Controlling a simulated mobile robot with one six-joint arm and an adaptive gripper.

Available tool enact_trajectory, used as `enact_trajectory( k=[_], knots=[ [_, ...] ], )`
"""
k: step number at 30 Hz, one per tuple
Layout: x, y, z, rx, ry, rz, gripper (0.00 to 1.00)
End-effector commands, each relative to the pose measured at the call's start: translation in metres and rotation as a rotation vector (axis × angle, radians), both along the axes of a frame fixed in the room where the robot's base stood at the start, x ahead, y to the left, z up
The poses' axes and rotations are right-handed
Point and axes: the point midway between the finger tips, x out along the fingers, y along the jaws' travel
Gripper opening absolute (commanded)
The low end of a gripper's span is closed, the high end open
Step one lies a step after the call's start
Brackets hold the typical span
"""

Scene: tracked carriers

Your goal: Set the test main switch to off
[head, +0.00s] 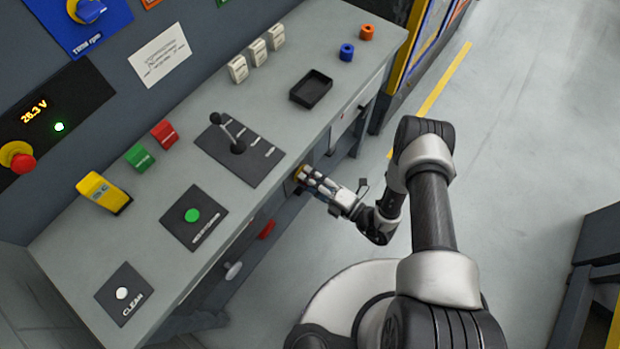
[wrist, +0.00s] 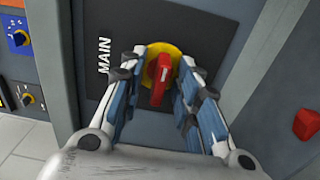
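The main switch is a red rotary handle (wrist: 158,80) on a round yellow base, on a dark plate (wrist: 205,38) lettered MAIN, in the wrist view. The handle stands nearly upright in that view, with a light mark near its top. My gripper (wrist: 160,95) is open, with one finger on each side of the red handle. I cannot tell whether either finger touches it. In the head view my gripper (head: 305,180) is at the bench front, below the lever plate, and hides most of the switch; only a bit of yellow shows.
The bench top (head: 285,115) above carries a lever (head: 228,135), a black tray (head: 312,88), and several buttons and blocks. A red part (head: 266,229) and a pale handle (head: 233,271) are on the bench front. Open floor (head: 510,120) lies to the right.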

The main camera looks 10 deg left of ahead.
Motion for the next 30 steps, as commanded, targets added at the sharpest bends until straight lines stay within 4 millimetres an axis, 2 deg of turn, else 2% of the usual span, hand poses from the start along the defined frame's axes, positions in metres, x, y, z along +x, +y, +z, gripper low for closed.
enact_trajectory(
  k=[3, 16, 30],
  knots=[
    [0.0001, -0.0001, 0.0002, 0.0, 0.0, 0.0, 0.29],
    [-0.0002, -0.0002, 0.0001, 0.0, 0.0, 0.001, 0.0],
    [-0.0002, -0.0002, -0.0001, -0.01, -0.024, 0.001, 0.0]
  ],
)
